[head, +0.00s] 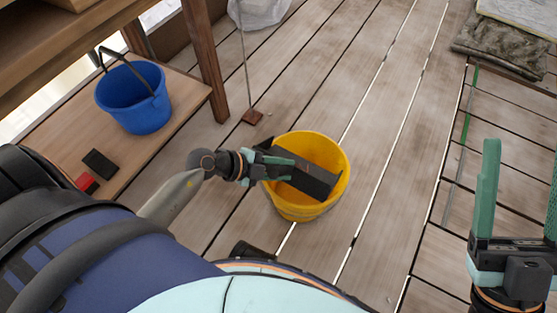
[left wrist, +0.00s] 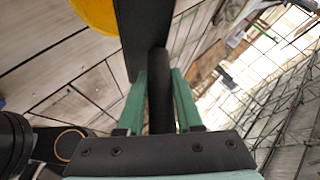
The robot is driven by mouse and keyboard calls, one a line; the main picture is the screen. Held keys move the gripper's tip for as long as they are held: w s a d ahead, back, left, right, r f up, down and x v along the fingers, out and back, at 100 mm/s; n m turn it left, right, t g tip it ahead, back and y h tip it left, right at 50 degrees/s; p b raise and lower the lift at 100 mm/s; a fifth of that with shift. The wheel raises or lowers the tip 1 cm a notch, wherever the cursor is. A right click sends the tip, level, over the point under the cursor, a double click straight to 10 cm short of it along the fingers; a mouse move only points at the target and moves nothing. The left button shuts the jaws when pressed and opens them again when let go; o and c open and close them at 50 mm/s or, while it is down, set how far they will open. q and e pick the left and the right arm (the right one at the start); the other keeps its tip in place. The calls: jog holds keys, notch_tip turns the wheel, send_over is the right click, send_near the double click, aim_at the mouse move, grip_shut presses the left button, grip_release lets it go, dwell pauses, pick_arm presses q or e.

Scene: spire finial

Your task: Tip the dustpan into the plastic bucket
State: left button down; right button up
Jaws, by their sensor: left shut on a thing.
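The yellow plastic bucket (head: 309,206) stands upright on the plank floor in the middle of the head view. The black dustpan (head: 305,178) is over the bucket's mouth, its pan slanting down to the right. My left gripper (head: 250,165) is at the bucket's left rim. In the left wrist view its green fingers (left wrist: 160,100) are shut on the dustpan's dark handle, with the pan (left wrist: 142,30) beyond and part of the bucket (left wrist: 95,14) at the top. I cannot see any debris in the pan; the bucket's bottom is partly hidden. My right gripper (head: 515,195) is open and empty at the right.
A blue bucket (head: 133,98) stands on a low wooden shelf (head: 185,95) at the left, near a black block (head: 100,163) and a red block (head: 87,182). The floor right of the bucket is clear.

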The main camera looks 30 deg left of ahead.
pick_arm(q)
jog(key=w+r+n+g+p, duration=0.1)
jog(key=w+r+g, duration=0.1)
jog(key=w, duration=0.4)
jog(key=w+r+n+g+y+p, duration=0.1)
jog(key=w+g+p, duration=0.1)
jog(key=w+g, duration=0.2)
jog(key=shift+w+d+r, duration=0.35)
jog(key=shift+w, duration=0.75)
pick_arm(e)
jog(key=shift+n, duration=0.4)
jog(key=shift+d+r, duration=0.15)
jog(key=shift+r, duration=0.95)
jog(key=shift+d+r, duration=0.1)
jog(key=shift+r, duration=0.95)
pick_arm(q)
jog(key=shift+d, duration=0.1)
pick_arm(e)
jog(key=shift+a+y, duration=0.1)
jog(key=shift+y, duration=0.2)
